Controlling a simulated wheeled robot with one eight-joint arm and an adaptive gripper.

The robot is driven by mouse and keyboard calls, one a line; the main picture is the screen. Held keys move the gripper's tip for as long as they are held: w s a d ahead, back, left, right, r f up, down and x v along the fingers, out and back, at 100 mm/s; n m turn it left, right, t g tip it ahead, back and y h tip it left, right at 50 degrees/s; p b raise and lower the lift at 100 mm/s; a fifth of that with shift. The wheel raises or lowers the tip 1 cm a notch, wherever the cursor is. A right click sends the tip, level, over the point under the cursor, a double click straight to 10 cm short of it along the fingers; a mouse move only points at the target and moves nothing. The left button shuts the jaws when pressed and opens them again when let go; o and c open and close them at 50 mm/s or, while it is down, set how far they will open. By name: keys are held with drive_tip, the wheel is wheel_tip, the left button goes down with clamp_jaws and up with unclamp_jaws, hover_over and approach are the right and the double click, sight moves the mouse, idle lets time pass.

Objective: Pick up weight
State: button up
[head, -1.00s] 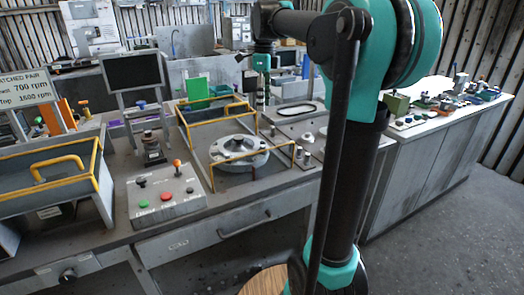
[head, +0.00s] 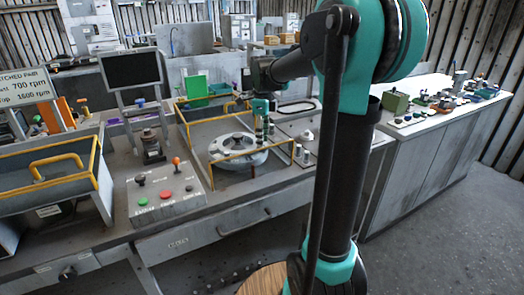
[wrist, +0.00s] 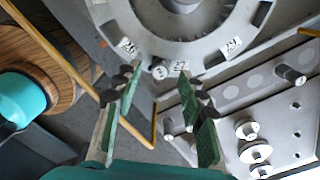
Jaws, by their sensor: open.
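My gripper (wrist: 158,88) is open and empty, its two green-padded fingers apart in the wrist view. In the head view my gripper (head: 264,138) hangs over the right side of the grey round rotor (head: 232,142). The rotor's numbered rim (wrist: 205,65) fills the top of the wrist view. A small round metal piece (wrist: 160,72), perhaps a weight, shows between the fingertips beside the "27" tag. Several cylindrical metal pieces, perhaps weights, stand on the plate at right; one (wrist: 246,130) is knobbed, another (wrist: 290,75) is taller. I cannot tell whether the fingers touch anything.
A yellow rail frame (head: 215,119) surrounds the rotor, with one bar (wrist: 50,48) crossing the wrist view at left. A control box (head: 165,195) with buttons stands front left. A side bench (head: 420,150) holds several small parts.

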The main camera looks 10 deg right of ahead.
drive_tip(key=shift+f, duration=1.1)
clamp_jaws()
drive_tip(key=shift+r, duration=0.15)
wheel_tip(320, 180, up, 25)
idle(0.5)
